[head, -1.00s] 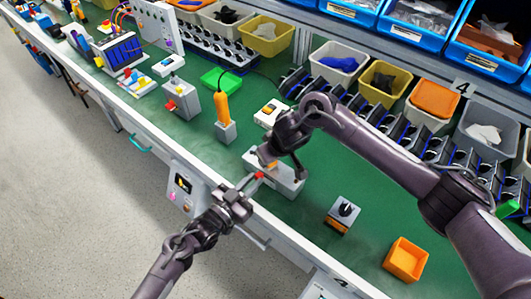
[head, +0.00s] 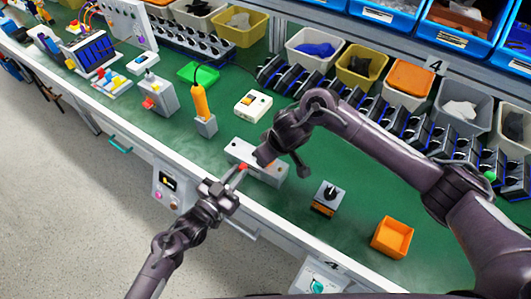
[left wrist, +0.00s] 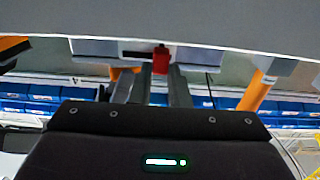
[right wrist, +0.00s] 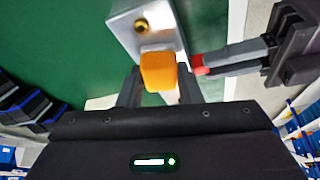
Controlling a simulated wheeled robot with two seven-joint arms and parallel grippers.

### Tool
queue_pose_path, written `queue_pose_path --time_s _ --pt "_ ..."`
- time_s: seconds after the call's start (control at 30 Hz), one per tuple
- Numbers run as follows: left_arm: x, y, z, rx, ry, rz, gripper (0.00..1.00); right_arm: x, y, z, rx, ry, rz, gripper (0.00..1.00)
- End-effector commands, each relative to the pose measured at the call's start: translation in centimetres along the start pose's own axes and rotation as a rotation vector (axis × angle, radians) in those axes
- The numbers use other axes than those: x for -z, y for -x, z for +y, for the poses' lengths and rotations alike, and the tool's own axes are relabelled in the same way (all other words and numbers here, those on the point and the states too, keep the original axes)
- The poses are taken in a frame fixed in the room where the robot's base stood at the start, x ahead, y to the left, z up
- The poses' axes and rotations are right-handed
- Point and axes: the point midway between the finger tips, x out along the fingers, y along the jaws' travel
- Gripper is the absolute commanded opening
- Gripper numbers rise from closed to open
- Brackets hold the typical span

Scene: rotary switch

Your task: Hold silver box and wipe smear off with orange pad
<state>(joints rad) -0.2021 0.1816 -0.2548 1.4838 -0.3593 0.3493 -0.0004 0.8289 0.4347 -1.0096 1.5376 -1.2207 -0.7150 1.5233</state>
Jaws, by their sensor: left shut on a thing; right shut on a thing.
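The silver box (head: 240,150) is a long flat box lying on the green bench in the middle of the head view. My left gripper (head: 241,170) reaches in from its near side, shut on a small red piece (left wrist: 160,59) at the box's edge. My right gripper (head: 262,160) is above the box, shut on the orange pad (right wrist: 158,72). In the right wrist view the pad is against or just over the silver box (right wrist: 122,27), near a brass round fitting (right wrist: 142,25). I cannot make out the smear.
A box with a black rotary knob (head: 326,197) and an orange bin (head: 392,237) stand to the right. An orange-handled tool (head: 200,103) stands upright to the left. A white switch box (head: 253,103) is behind. Bins line the back.

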Motion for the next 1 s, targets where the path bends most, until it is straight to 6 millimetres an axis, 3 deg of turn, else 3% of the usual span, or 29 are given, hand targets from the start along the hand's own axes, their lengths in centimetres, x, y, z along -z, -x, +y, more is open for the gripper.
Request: queue_pose_path --time_s 0.3,1.0 --pt "0.0 0.0 0.1 -0.003 0.0 0.002 0.0 2.4 -1.1 -0.8 0.001 -0.002 0.0 0.04" --pt "0.1 -0.1 0.1 -0.003 0.001 0.004 0.0 5.9 -2.4 -1.8 0.001 -0.002 0.0 0.04"
